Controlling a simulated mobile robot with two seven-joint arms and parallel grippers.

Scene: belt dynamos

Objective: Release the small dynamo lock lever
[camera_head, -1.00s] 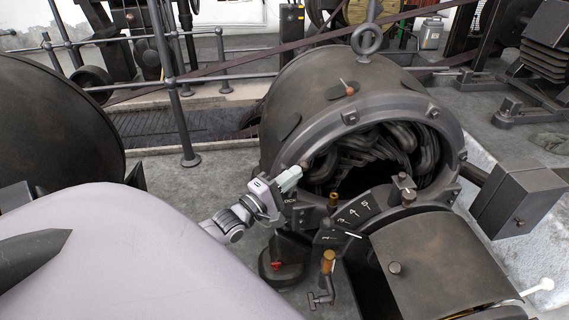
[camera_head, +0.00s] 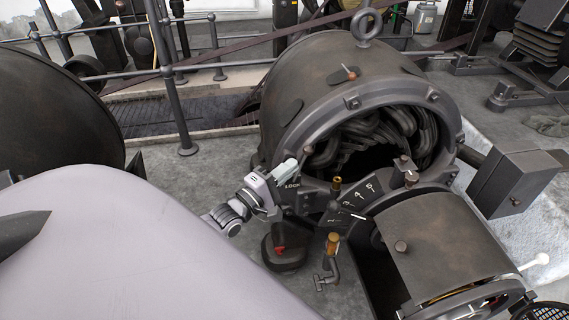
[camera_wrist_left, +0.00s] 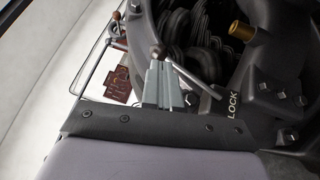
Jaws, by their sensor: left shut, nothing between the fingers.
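The small dynamo (camera_head: 300,75) is a dark, rusty drum with an eye ring on top and coils in its open front. In the left wrist view the lock lever (camera_wrist_left: 192,78) is a thin metal rod with a rounded tip, lying slantwise beside the word LOCK. In the head view I cannot clearly pick out the lever. My left gripper (camera_head: 287,168) is at the dynamo's lower left rim, by the LOCK lettering. Its pale fingers (camera_wrist_left: 160,62) are shut and empty, just left of the lever; I cannot tell if they touch it. My right gripper is not in view.
A numbered dial plate (camera_head: 350,207) and brass-topped handles, one at the front (camera_head: 333,243), sit right of the gripper. A dark cylindrical housing (camera_head: 440,240) and a grey box (camera_head: 515,190) stand further right. A railing (camera_head: 175,95) runs behind. Floor shows left of the dynamo.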

